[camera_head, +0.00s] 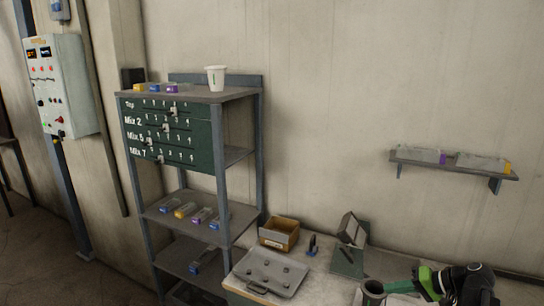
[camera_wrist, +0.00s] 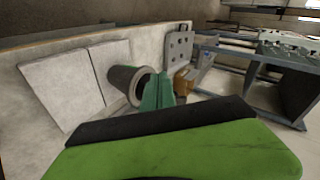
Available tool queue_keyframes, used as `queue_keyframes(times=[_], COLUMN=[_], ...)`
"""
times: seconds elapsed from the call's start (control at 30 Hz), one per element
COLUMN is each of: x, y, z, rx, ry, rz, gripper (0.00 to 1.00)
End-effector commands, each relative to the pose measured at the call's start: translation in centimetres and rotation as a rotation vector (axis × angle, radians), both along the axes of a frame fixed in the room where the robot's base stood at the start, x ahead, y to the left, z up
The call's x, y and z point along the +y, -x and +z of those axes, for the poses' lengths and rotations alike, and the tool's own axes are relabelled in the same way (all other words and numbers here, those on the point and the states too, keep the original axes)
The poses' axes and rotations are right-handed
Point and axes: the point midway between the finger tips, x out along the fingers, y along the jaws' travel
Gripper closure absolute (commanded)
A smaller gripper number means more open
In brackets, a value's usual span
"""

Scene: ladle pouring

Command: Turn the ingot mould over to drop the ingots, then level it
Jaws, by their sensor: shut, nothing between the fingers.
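I cannot tell for sure which thing is the ingot mould. A grey flat plate with several round knobs or hollows (camera_head: 268,273) lies on the bench in the head view. A grey tilted block (camera_head: 351,229) stands behind it at the right. No loose ingots can be made out there. My gripper (camera_head: 402,287) reaches in from the lower right, next to a dark open cylinder (camera_head: 373,289). In the wrist view my green gripper fingers (camera_wrist: 157,92) are shut and empty. They overlap the edge of the cylinder (camera_wrist: 125,82); contact cannot be told.
An open brown box (camera_head: 279,233) and a small dark blue item (camera_head: 312,245) stand at the back of the bench. A tall shelf rack (camera_head: 218,150) with a white cup (camera_head: 216,78) stands at the left. A wall shelf (camera_head: 455,168) hangs above right. Two pale slabs (camera_wrist: 62,88) fill the wrist view's left.

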Motion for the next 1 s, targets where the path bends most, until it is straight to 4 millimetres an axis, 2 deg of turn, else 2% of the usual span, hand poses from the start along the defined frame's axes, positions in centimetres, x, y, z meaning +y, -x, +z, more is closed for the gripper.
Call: queue_keyframes(times=[0.03, 0.07, 0.17, 0.27, 0.3, 0.4, 0.5, 0.6, 0.67, 0.83, 0.9, 1.0], x=[2.4, 3.7, 9.5, 17.0, 19.9, 25.9, 29.9, 32.0, 31.9, 27.3, 26.1, 26.0], y=[-0.8, -1.2, -2.4, -2.8, -2.6, -1.5, 0.0, 1.6, 2.4, 2.9, 2.7, 2.6], z=[-1.0, -1.4, -3.5, -6.7, -8.1, -11.4, -14.1, -16.4, -17.4, -17.8, -17.8, -17.8], rx=[0.006, 0.01, 0.04, 0.092, 0.12, 0.189, 0.249, 0.304, 0.339, 0.42, 0.441, 0.454], ry=[0.006, 0.013, 0.05, 0.122, 0.163, 0.279, 0.408, 0.554, 0.651, 0.832, 0.868, 0.864], rz=[0.042, 0.066, 0.168, 0.299, 0.35, 0.452, 0.518, 0.546, 0.532, 0.402, 0.355, 0.32], gripper=[1.0, 1.0, 1.0, 1.0, 1.0, 1.0, 1.0, 1.0, 1.0, 1.0, 1.0, 1.0])
